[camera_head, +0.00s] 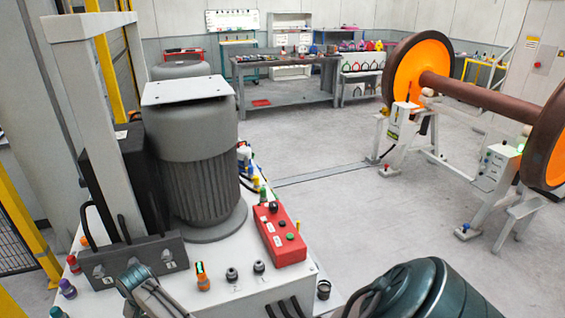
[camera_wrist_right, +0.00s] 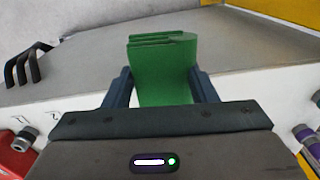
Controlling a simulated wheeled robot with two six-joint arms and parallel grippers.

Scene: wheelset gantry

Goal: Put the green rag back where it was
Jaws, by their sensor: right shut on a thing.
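The green rag (camera_wrist_right: 162,55) shows in the right wrist view as a folded piece with stacked layers at its far end. My right gripper (camera_wrist_right: 161,84) is shut on it, with one dark blue finger on each side. The rag is over or against a grey surface (camera_wrist_right: 90,72); I cannot tell whether it touches it. The rag and my right gripper cannot be made out in the head view. My left gripper is not in view.
In the head view, a white cabinet top carries a large grey motor (camera_head: 193,150), a red control box (camera_head: 279,235) and several coloured connectors. A wheelset (camera_head: 470,92) stands on the right. Behind is a workbench (camera_head: 285,62). Open floor lies between. Black handles (camera_wrist_right: 25,68) are left in the wrist view.

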